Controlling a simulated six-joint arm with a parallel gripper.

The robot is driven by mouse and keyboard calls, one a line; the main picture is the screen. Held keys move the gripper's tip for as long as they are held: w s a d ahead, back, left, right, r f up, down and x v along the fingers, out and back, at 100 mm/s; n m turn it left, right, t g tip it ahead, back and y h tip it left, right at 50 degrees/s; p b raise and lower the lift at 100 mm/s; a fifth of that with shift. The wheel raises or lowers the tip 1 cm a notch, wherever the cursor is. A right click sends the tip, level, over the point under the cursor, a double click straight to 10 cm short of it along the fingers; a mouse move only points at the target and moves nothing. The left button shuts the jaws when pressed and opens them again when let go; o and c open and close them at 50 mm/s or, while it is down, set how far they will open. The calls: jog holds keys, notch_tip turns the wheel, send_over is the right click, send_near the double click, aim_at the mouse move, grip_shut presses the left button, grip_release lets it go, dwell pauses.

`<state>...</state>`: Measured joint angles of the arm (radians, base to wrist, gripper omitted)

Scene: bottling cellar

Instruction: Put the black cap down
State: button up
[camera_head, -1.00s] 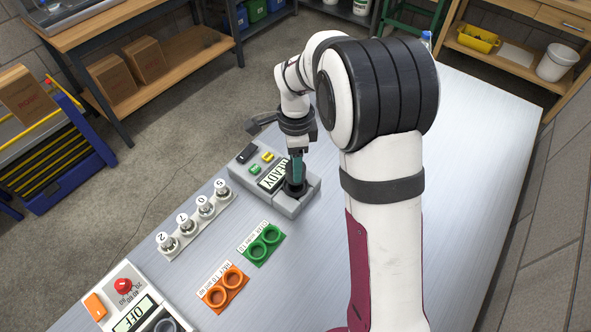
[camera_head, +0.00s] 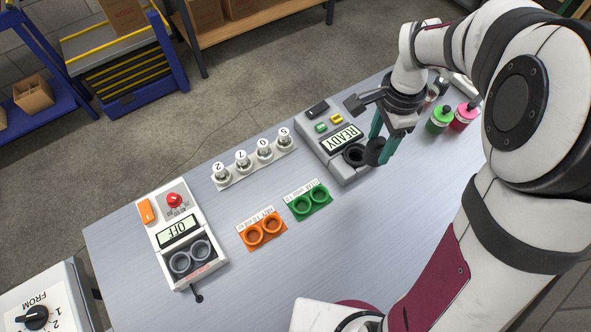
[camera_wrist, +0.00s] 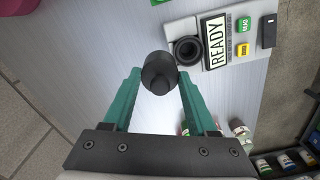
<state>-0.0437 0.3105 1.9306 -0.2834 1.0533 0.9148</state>
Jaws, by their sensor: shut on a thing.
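My gripper (camera_head: 379,143) is shut on the black cap (camera_head: 374,152), beside the READY device on the camera_head view's right side. In the wrist view the black cap (camera_wrist: 160,72) sits between the two teal fingers, at their tips. The grey READY device (camera_head: 330,135) has a round black well (camera_head: 354,155), uncovered; the well (camera_wrist: 187,50) also shows in the wrist view just beyond the cap. Whether the cap touches the table cannot be told.
White numbered caps on vials (camera_head: 244,161) stand in a rack. Orange rings (camera_head: 262,231) and green rings (camera_head: 311,199) lie in front, left of the gripper. A white device reading OFF (camera_head: 178,232) is at left. Green (camera_head: 440,119) and pink (camera_head: 465,115) bottles stand right of the gripper.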

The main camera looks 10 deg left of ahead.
aim_at(264, 150)
jog(key=a+f+n, duration=0.1)
jog(key=a+f, duration=0.2)
jog(key=a, duration=0.3)
jog(key=s+a+f+n, duration=0.1)
jog(key=a+f, duration=0.2)
jog(key=a, duration=0.3)
jog(key=a+f+n, duration=0.2)
jog(key=a+f, duration=0.1)
jog(key=a, duration=0.3)
jog(key=shift+s+a+f, duration=0.15)
jog(key=shift+s+f, duration=0.1)
jog(key=shift+s, duration=0.15)
notch_tip(264, 150, down, 3)
jog(key=shift+f, duration=0.4)
jog(key=o, duration=1.3)
jog(key=shift+f, duration=0.1)
